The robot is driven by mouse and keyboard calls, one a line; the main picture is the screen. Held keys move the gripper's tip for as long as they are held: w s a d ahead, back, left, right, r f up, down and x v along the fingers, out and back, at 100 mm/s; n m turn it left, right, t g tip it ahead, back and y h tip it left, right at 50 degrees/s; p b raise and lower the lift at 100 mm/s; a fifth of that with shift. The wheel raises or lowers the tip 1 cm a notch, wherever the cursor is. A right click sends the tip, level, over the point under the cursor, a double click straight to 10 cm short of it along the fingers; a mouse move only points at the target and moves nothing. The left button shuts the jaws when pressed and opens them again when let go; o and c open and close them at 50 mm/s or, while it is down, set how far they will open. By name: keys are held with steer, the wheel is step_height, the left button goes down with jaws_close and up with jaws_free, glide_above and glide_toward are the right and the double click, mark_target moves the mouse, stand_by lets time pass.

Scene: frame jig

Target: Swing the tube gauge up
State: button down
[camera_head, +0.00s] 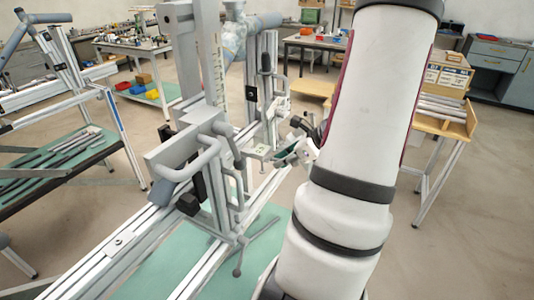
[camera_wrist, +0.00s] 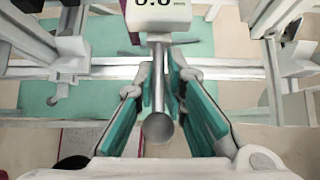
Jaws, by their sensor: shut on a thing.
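The tube gauge shows in the wrist view as a white box with a digital readout (camera_wrist: 158,14), cut off by the top edge. A grey round bar (camera_wrist: 158,95) runs from it toward the camera and ends in a round face. My gripper (camera_wrist: 164,82) has its two teal-padded fingers on either side of this bar, shut on it near the fingertips. In the head view my gripper (camera_head: 303,140) is at the right side of the jig, small and partly hidden by my arm. I cannot make out the gauge clearly there.
The frame jig's aluminium rails (camera_head: 122,243) and upright post (camera_head: 211,60) stand just left of my gripper, with clamps and handles (camera_head: 190,160) close by. A green surface (camera_head: 262,240) lies below. A tool table (camera_head: 60,160) is at left.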

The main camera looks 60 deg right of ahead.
mark_target(268, 154)
steer(key=shift+r+p, duration=0.45)
steer(key=shift+r, duration=0.45)
steer(key=shift+w+a, duration=0.1)
steer(key=shift+w+r+p, duration=0.25)
steer(key=shift+r+p, duration=0.3)
steer(key=shift+r, duration=0.45)
steer(key=shift+w+r, duration=0.15)
steer(key=shift+r, duration=0.1)
steer(key=shift+w+r+p, duration=0.5)
steer(key=shift+r+p, duration=0.05)
steer(key=shift+r, duration=0.3)
steer(key=shift+w+r, duration=0.1)
steer(key=shift+r, duration=0.1)
